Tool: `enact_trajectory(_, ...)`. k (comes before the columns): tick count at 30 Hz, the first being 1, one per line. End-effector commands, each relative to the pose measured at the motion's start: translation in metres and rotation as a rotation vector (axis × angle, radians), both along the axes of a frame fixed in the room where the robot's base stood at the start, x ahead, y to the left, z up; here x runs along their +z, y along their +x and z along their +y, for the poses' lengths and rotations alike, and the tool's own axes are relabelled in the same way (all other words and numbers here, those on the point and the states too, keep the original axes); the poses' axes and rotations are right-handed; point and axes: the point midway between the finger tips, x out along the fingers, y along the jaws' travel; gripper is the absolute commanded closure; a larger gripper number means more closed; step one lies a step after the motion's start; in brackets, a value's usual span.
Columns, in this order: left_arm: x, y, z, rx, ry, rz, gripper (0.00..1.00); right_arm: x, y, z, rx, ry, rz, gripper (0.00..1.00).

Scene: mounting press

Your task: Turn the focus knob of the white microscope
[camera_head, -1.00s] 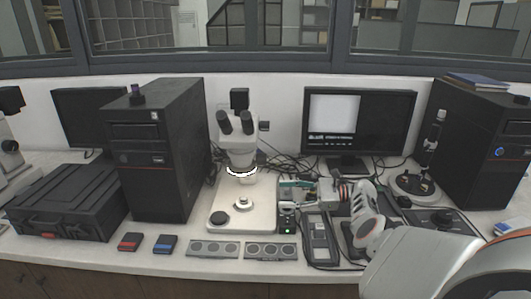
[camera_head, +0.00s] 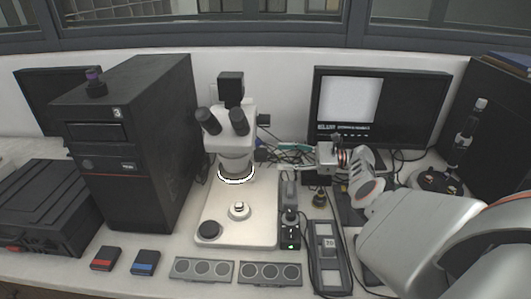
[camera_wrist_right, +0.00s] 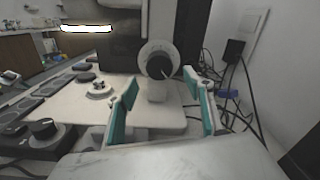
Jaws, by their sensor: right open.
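The white microscope (camera_head: 237,140) stands upright in the middle of the bench, with black eyepieces, a lit ring and a flat white base (camera_head: 262,225). In the right wrist view its focus knob (camera_wrist_right: 160,65) is a black disc in a white collar on the side of the column, facing the camera. My right gripper (camera_head: 288,158) is to the right of the column. In the wrist view its teal-padded fingers (camera_wrist_right: 164,103) are apart, with the knob beyond them, between their directions. Nothing is held, and I see no contact with the knob. My left gripper is out of view.
A black computer tower (camera_head: 135,150) stands left of the microscope. A monitor (camera_head: 430,105) is behind my right arm. Loose cables lie behind the gripper. Small boxes and grey panels (camera_head: 203,270) line the bench front.

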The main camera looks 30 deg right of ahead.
Motion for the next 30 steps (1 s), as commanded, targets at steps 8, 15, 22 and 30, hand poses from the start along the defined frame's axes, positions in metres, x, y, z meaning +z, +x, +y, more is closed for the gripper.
enact_trajectory(8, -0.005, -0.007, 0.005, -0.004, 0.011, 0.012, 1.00, 0.001, 0.024, 0.037, 0.002, 0.002, -0.001, 0.48)
enact_trajectory(15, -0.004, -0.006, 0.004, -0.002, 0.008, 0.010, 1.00, 0.000, 0.036, 0.056, 0.001, 0.001, 0.000, 0.48)
enact_trajectory(22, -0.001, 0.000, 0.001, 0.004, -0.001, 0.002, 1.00, 0.000, 0.038, 0.058, 0.000, -0.001, -0.001, 0.48)
enact_trajectory(30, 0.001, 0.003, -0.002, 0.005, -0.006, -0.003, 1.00, 0.000, 0.038, 0.058, 0.000, -0.001, -0.001, 0.87)
